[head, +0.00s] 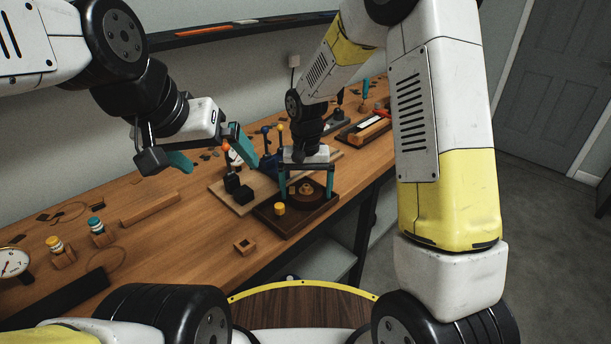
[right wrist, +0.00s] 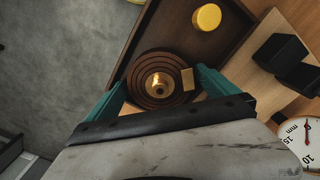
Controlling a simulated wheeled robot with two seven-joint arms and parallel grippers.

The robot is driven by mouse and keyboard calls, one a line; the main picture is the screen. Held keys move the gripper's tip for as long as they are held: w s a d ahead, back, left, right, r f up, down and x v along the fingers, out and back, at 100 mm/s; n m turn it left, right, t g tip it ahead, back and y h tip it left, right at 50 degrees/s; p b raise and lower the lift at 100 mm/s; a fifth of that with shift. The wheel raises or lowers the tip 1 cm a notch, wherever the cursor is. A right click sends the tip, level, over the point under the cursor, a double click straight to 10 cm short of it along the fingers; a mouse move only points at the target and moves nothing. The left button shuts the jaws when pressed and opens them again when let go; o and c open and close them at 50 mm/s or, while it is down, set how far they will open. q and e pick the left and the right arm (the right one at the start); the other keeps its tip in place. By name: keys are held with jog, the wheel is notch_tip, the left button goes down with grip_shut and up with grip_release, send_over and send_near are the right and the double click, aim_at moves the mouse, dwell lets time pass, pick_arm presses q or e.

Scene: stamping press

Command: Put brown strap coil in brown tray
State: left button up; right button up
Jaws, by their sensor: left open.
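The brown strap coil (right wrist: 150,92), a flat dark brown ring with a bright centre and a small tan tag, lies over the brown tray (right wrist: 215,42). In the head view the coil (head: 304,190) is inside the dark brown tray (head: 283,225). My right gripper (head: 306,195) points down over the tray, one finger on either side of the coil. Its fingers also flank the coil in the right wrist view (right wrist: 160,78); I cannot tell whether they press on it. My left gripper (head: 212,150) is open and empty above the bench, left of the tray.
A yellow cylinder (head: 280,209) stands in the tray, also seen in the right wrist view (right wrist: 207,17). Black blocks (head: 238,190) stand on a light board beside it. A small wooden block (head: 244,246) lies left of the tray. A dial gauge (head: 14,263) is at far left.

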jog(key=shift+r, duration=0.15)
notch_tip(320, 180, up, 12)
jog(key=s+d+r+t+y, duration=0.1)
jog(key=s+d+r+t, duration=0.2)
jog(key=s+d+r, duration=0.65)
jog(key=s+d+r+t+y, duration=0.1)
jog(key=s+d+t, duration=0.2)
jog(key=s, duration=0.7)
jog(key=shift+s+d+n, duration=0.3)
jog(key=shift+s, duration=0.1)
jog(key=shift+r, duration=0.1)
